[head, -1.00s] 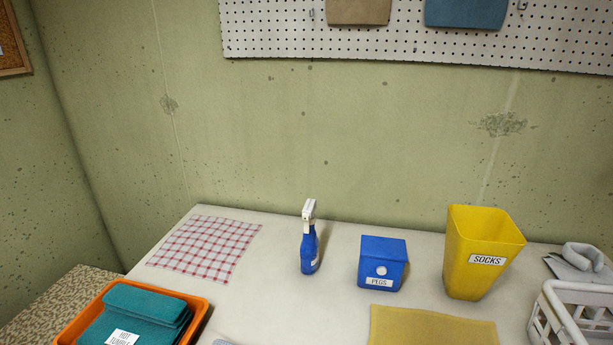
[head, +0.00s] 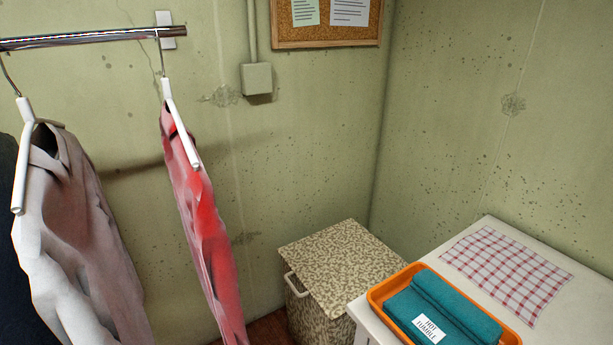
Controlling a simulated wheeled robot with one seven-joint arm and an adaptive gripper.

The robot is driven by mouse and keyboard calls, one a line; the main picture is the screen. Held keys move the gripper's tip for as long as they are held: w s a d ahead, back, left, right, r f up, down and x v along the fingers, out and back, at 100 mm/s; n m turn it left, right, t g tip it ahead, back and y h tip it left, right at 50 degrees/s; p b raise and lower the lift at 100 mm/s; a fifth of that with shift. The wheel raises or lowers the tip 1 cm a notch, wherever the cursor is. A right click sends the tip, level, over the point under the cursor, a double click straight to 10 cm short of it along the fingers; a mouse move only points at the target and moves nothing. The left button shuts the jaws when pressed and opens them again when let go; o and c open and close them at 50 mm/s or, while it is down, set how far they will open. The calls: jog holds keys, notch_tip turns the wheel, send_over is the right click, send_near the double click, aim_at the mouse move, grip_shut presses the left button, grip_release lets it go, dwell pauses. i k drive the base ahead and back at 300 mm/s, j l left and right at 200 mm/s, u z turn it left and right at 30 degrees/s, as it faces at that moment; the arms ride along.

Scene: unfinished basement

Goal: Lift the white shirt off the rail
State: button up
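The white shirt (head: 65,255) hangs on a white hanger (head: 22,165) at the left of the head view. The hanger's hook goes up to the metal rail (head: 90,38) at the upper left. The shirt's lower end is cut off by the picture's bottom edge. My gripper is not in view.
A red shirt (head: 205,235) hangs right of the white one, with a gap between. A dark garment (head: 8,250) is partly hidden at the far left. A speckled hamper (head: 330,265) stands in the corner. The table (head: 590,290) holds an orange tray (head: 373,297) and checked cloth (head: 507,272).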

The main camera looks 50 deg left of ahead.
aim_at(86, 286)
jog(key=u, duration=2.55)
jog(key=i+j, duration=0.05)
jog(key=j, duration=0.05)
